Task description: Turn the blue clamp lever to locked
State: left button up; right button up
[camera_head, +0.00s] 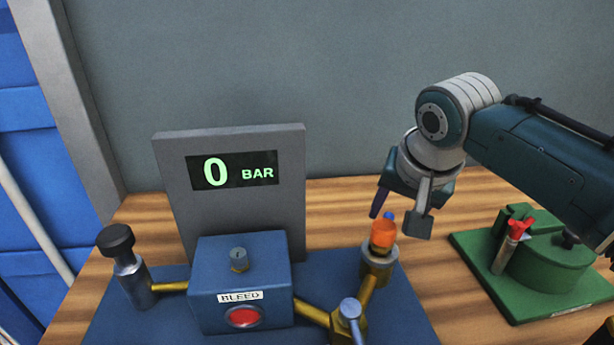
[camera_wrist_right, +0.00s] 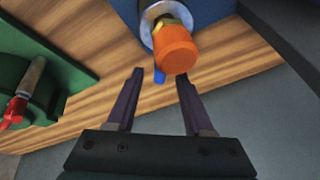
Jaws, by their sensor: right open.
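A small blue lever tip (camera_head: 389,216) shows just behind the orange cap (camera_head: 383,234) on the fitting at the right of the blue panel; most of it is hidden. In the right wrist view, the blue lever (camera_wrist_right: 159,76) shows beside the orange cap (camera_wrist_right: 175,50), between my fingertips. My right gripper (camera_head: 399,222) is open, pointing down over the fitting, its fingers on either side of the lever. I cannot tell whether a finger touches it. My left gripper is not in view.
A blue box with a red BLEED button (camera_head: 243,317) stands left of the fitting. A grey-blue handle (camera_head: 350,309) rises in front. Behind, a display (camera_head: 234,170) reads 0 BAR. A black-capped post (camera_head: 116,243) is at left. A green fixture with a red-handled part (camera_head: 516,230) stands right.

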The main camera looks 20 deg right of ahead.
jog(key=shift+w+f, duration=0.25)
jog(key=shift+f, duration=0.35)
grip_shut()
dwell(1.1)
